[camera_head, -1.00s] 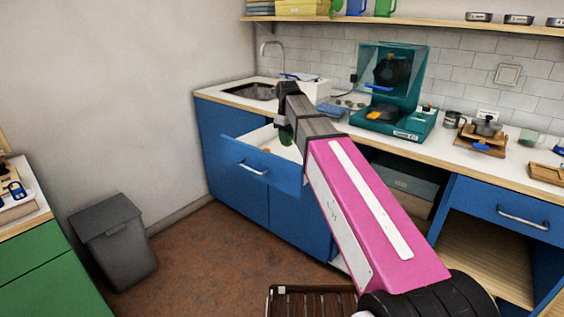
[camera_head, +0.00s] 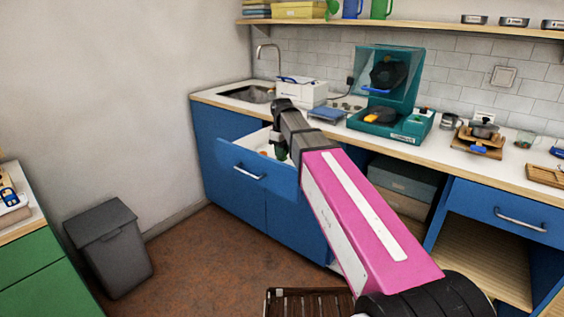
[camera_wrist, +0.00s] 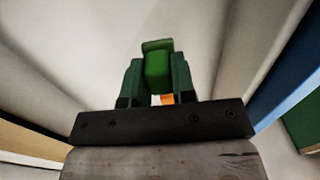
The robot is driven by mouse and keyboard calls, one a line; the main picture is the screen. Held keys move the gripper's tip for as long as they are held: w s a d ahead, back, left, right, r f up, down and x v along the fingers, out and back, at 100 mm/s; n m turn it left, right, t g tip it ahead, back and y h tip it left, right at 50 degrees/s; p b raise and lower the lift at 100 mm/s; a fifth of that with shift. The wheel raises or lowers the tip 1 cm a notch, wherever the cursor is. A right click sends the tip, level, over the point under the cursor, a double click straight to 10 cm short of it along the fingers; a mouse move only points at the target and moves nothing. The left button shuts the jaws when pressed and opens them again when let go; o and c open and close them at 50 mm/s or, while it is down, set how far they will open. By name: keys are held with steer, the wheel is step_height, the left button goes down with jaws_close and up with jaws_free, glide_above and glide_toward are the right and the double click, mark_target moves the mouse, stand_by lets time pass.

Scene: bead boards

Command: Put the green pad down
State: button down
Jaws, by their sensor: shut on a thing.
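The green pad (camera_wrist: 157,66) is held between the two green fingers of my gripper (camera_wrist: 157,82) in the wrist view. In the head view my gripper (camera_head: 281,150) points down into the open blue drawer (camera_head: 232,153), left of centre. The fingertips and the pad are small and partly hidden there by the wrist and the drawer front. I cannot tell whether the pad touches the drawer floor. A small orange thing (camera_wrist: 167,99) shows below the pad between the fingers.
The drawer's pale walls are close around my gripper. The counter (camera_head: 225,101) above holds a sink (camera_head: 250,94), a white box (camera_head: 302,91), a flat blue-grey device (camera_head: 326,114) and a teal machine (camera_head: 400,125). A grey bin (camera_head: 108,245) stands on the floor at left.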

steer(key=shift+f, duration=2.05)
steer(key=shift+f, duration=0.3)
steer(key=c, duration=0.9)
jaws_free()
steer(key=shift+c, duration=0.2)
step_height(320, 180, up, 11)
steer(key=shift+w+d+f, duration=0.1)
steer(key=shift+w+f, duration=0.05)
steer(key=shift+f, duration=0.05)
steer(key=shift+r, duration=0.25)
